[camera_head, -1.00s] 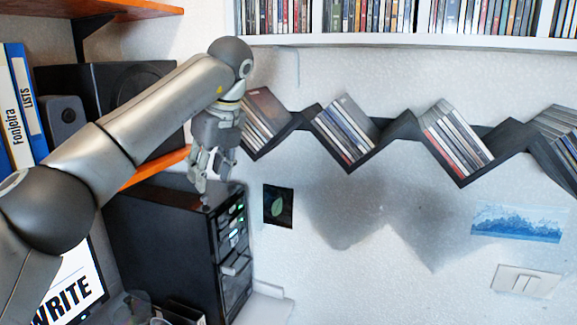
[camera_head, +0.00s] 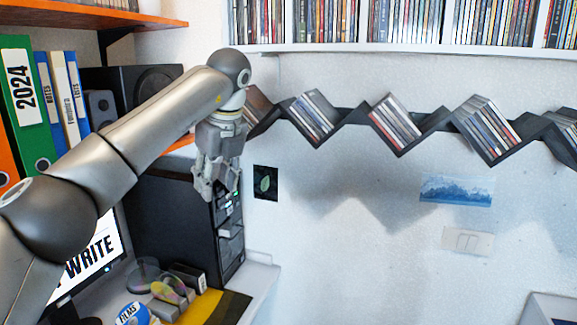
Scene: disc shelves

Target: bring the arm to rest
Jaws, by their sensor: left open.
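My left arm comes in from the left side of the head view. Its left gripper (camera_head: 216,190) hangs with the fingers pointing down, in front of the black computer tower (camera_head: 172,220). The gripper is open and nothing shows between its fingers. I cannot tell whether it touches the tower. The zigzag disc shelf (camera_head: 352,122) runs along the wall to the right of the gripper, with slanted groups of disc cases (camera_head: 312,117) in its notches. The wrist hides part of the leftmost group. My right gripper is not in view.
A white shelf (camera_head: 400,47) full of cases runs above. Binders (camera_head: 27,105) and a speaker (camera_head: 130,80) stand at left. A monitor (camera_head: 95,255), loose discs (camera_head: 133,314) and small items lie on the desk below.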

